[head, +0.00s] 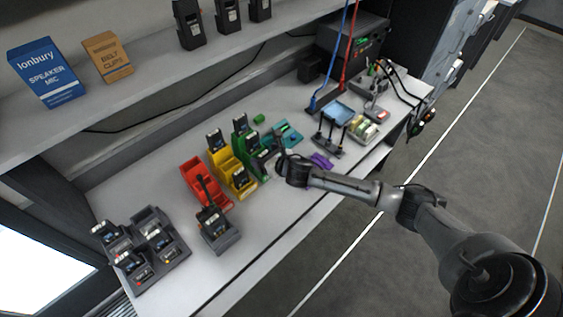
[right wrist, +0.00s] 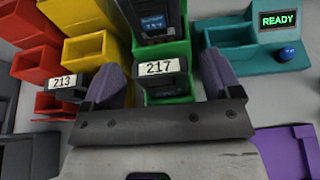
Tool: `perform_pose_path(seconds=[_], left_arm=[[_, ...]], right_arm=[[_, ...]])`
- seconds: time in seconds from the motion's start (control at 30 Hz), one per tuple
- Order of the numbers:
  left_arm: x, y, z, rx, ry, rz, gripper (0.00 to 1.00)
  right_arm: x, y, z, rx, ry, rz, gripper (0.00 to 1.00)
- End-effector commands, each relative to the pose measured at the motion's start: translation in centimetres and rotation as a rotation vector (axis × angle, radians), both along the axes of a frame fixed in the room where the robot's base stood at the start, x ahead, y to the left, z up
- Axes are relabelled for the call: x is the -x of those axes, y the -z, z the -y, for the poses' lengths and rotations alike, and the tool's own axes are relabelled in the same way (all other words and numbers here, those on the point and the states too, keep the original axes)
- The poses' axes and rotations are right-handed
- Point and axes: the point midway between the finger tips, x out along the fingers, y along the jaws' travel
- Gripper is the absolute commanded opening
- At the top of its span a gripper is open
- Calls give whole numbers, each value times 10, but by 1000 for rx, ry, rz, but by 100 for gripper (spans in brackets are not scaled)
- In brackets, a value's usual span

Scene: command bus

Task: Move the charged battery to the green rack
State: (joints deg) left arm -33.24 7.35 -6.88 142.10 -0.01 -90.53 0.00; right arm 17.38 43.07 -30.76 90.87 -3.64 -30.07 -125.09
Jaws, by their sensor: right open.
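The green rack (head: 238,146) stands mid-bench. A black battery labelled 217 (right wrist: 160,72) sits in its near slot, and another dark battery (right wrist: 155,20) stands in a slot behind. My right gripper (head: 277,152) is over the green rack's near end; in the right wrist view its purple fingers (right wrist: 160,85) are open, one on either side of battery 217. Whether they touch it I cannot tell. A dark multi-bay charger (head: 152,244) at the lower left holds several batteries with small lights, some red. Which battery is charged I cannot tell. My left gripper is not in view.
A yellow rack (right wrist: 84,50) with battery 213 (right wrist: 67,83) and a red rack (head: 196,176) stand left of the green one. A teal unit (right wrist: 285,62) reading READY and a purple tray (right wrist: 285,150) are on the right. A radio (head: 214,225) stands in a holder in front.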

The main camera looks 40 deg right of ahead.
Motion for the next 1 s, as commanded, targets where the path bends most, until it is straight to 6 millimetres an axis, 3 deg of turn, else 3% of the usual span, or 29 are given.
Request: perform_pose_path(seconds=[0.2,0.5,0.7,1.0], left_arm=[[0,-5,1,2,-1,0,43],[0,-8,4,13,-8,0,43],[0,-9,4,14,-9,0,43],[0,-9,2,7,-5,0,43]], right_arm=[[42,-17,-1,3,-2,-3,84],[86,-35,-2,2,-2,-2,84],[99,-41,-3,2,-1,-1,84],[102,-43,-3,0,1,0,84]])
